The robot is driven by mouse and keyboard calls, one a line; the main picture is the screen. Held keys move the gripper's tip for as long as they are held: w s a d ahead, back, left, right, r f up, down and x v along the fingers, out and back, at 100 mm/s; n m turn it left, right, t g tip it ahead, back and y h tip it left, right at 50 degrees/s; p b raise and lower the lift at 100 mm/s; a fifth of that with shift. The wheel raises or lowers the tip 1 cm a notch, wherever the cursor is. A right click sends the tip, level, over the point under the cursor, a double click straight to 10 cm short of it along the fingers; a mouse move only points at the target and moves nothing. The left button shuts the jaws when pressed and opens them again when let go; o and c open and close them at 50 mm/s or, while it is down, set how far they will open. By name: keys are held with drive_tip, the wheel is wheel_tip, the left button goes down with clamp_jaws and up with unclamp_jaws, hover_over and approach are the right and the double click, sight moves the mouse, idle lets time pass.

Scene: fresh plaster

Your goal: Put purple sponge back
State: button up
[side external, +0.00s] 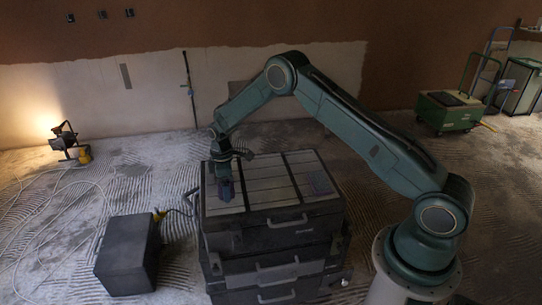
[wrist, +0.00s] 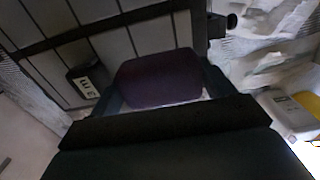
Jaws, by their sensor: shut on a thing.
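The purple sponge (wrist: 158,78) fills the middle of the wrist view, dark and rounded. My gripper (wrist: 162,88) is shut on it, with a finger at each side. In the side view my gripper (side external: 226,188) points down over the left part of the top of a dark case stack (side external: 270,222). The sponge is hard to make out there in the dark. I cannot tell whether its underside touches the top.
A small dark block with white marks (wrist: 88,80) is beside the sponge. A dark box (side external: 126,255) stands on the floor at left. A work lamp (side external: 68,143) and cables lie farther left.

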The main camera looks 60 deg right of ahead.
drive_tip(key=shift+f, duration=0.1)
drive_tip(key=shift+f, duration=2.05)
drive_tip(key=o, duration=0.9)
drive_tip(key=shift+f, duration=0.15)
wheel_tip(320, 180, up, 11)
drive_tip(key=shift+r, duration=0.7)
drive_tip(key=shift+r, duration=0.1)
